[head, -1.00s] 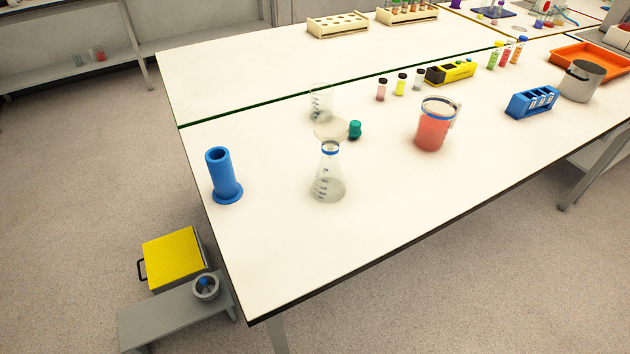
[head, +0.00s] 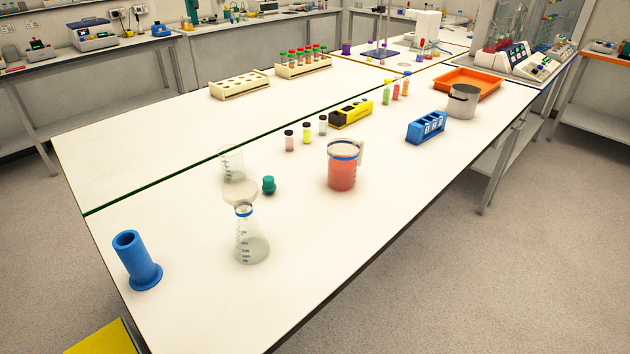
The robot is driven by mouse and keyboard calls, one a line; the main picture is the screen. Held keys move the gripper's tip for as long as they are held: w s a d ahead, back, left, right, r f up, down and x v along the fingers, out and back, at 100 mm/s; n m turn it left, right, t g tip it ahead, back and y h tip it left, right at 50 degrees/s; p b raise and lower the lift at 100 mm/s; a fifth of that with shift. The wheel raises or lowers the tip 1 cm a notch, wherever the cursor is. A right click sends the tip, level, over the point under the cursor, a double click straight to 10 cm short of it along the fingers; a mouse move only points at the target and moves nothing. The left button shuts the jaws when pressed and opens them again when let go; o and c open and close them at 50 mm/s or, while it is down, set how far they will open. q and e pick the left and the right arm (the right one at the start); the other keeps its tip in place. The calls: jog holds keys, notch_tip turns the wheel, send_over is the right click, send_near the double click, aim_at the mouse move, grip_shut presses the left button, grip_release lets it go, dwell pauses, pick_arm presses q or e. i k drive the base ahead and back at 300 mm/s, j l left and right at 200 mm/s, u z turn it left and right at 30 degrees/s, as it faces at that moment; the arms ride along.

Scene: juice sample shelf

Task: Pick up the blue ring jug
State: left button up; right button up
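The blue ring jug (head: 342,167) is a clear jug with red liquid, a blue ring near its rim and a handle on its right side. It stands upright on the white bench (head: 300,240), near the middle of the head view, with clear bench around it. Neither of my grippers shows in the head view.
A conical flask (head: 251,247), a clear beaker (head: 231,161), a green stopper (head: 268,185) and a blue cylinder (head: 139,262) stand left of the jug. Small vials (head: 306,133) and a yellow box (head: 350,113) are behind it. A blue rack (head: 426,127) stands right.

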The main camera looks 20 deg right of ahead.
aim_at(344, 156)
jog(key=l+u, duration=0.35)
jog(key=l, duration=0.35)
jog(key=l+u, duration=0.35)
jog(key=l, duration=0.3)
